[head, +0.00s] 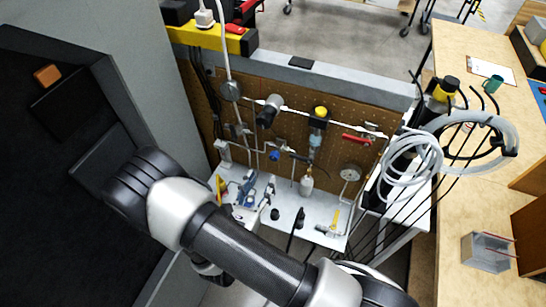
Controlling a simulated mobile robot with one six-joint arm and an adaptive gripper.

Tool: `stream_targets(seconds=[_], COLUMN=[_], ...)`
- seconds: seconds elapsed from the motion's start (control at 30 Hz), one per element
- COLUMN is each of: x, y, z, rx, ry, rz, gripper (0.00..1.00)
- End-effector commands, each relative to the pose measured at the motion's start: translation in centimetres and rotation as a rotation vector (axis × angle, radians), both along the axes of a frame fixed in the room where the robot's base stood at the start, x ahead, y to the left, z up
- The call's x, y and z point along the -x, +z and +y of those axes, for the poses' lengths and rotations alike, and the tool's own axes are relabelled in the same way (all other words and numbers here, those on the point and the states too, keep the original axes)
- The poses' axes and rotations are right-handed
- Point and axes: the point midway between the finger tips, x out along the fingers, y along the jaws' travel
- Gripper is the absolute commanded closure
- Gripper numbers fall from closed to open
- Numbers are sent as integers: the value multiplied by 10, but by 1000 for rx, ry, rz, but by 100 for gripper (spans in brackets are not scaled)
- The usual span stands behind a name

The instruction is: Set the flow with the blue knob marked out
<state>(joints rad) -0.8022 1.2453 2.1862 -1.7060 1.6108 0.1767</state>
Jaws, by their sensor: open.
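A small blue knob (275,155) sits on the piping in front of the brown pegboard, near the middle of the head view. It is too small to read any marking or its turned position. A second blue part (249,199) lies lower, among fittings on the white bench, and I cannot tell what it is. My arm crosses the lower left of the picture, in front of the bench's near side. My gripper cannot be made out; the arm hides that area. Nothing of mine visibly touches the blue knob.
A round gauge (350,173) stands right of the knob, and a small bottle (307,185) stands on the bench (325,211). Coiled clear tubing (412,168) and black cables hang at the right. A dark cabinet (60,200) closes the left. A wooden table (450,240) runs along the right.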

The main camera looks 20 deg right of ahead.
Motion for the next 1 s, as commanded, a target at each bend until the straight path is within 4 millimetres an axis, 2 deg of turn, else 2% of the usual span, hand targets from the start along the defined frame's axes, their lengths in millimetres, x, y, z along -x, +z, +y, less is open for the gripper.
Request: stream_targets(seconds=[0.03,0.3,0.5,0.7,0.93,1.0], x=[-9,-55,-77,-86,-86,-86], y=[0,0,0,0,0,0], z=[-9,-42,-57,-62,-62,-62], rx=[-2,-2,-2,-1,-1,-1], ry=[-8,-7,-4,-1,0,0], rz=[-2,-2,-2,-1,-1,-1], gripper=[55,55,55,55,55,60])
